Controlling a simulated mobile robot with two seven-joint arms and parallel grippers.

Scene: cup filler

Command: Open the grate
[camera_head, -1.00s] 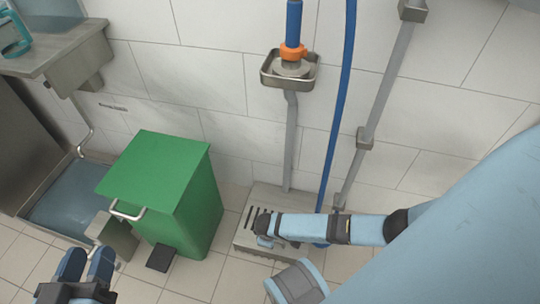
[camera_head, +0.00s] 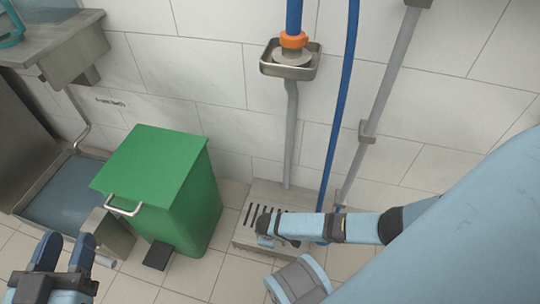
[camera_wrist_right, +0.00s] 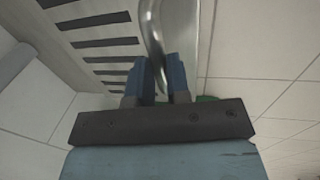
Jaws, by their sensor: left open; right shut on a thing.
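The grate (camera_head: 247,214) is a slotted metal panel in a low block on the floor against the wall. My right gripper (camera_wrist_right: 160,75) is at the grate. In the right wrist view its blue fingers are shut on a curved metal handle (camera_wrist_right: 149,25), with the dark slots (camera_wrist_right: 100,43) just left of it. In the head view my right arm covers the handle and part of the grate. My left gripper (camera_head: 66,246) is open and empty at the lower left, away from the grate.
A green bin (camera_head: 155,165) with a metal handle and a pedal (camera_head: 157,256) stands left of the grate. A grey pipe (camera_head: 290,140) and a blue hose (camera_head: 340,100) run down the wall behind it. A steel counter (camera_head: 60,40) is at the upper left.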

